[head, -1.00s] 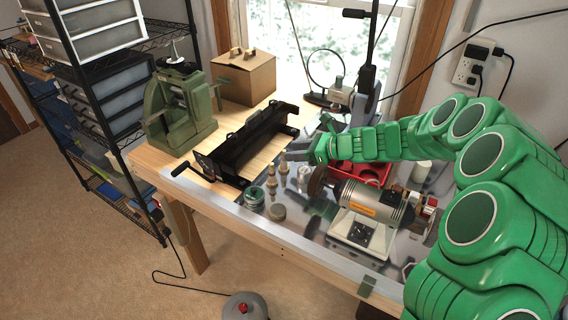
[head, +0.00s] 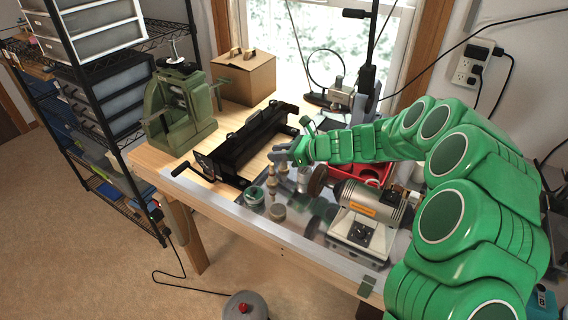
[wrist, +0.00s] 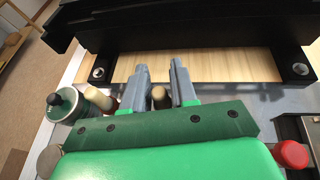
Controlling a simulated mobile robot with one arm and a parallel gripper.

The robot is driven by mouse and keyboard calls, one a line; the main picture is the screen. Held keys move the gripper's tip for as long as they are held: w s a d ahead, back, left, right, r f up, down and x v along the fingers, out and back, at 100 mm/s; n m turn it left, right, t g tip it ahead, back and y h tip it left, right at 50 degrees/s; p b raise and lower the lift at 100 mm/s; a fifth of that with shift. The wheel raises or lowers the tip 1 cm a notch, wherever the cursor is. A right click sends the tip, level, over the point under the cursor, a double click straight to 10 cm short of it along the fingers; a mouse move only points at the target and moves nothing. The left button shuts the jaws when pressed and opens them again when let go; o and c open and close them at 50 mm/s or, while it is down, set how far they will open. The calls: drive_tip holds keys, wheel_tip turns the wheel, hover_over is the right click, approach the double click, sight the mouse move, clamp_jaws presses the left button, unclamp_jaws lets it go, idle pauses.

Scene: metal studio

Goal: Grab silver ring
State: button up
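I cannot make out a silver ring in either view; it may be hidden or too small to see. My gripper (head: 277,154) is over the bench beside the long black metal tool, above small upright wooden pegs (head: 271,180). In the wrist view, its two grey fingers (wrist: 159,76) are apart, with no object visibly clamped. The round brown top of one peg (wrist: 159,97) shows between the fingers, and a pale peg (wrist: 124,94) shows just left of them. I cannot tell whether the fingers touch either peg.
The black tool (head: 236,150) lies just beyond the fingers. A bench grinder (head: 362,215) and a red tray (head: 368,171) are to the right.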

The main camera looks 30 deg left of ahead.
clamp_jaws()
drive_tip(key=shift+r, duration=0.1)
drive_tip(key=shift+r, duration=0.2)
wheel_tip(320, 180, up, 2)
drive_tip(key=shift+r, duration=0.2)
drive_tip(key=s+d+r, duration=0.9)
drive_tip(key=s+r, duration=0.1)
drive_tip(key=shift+d, duration=0.3)
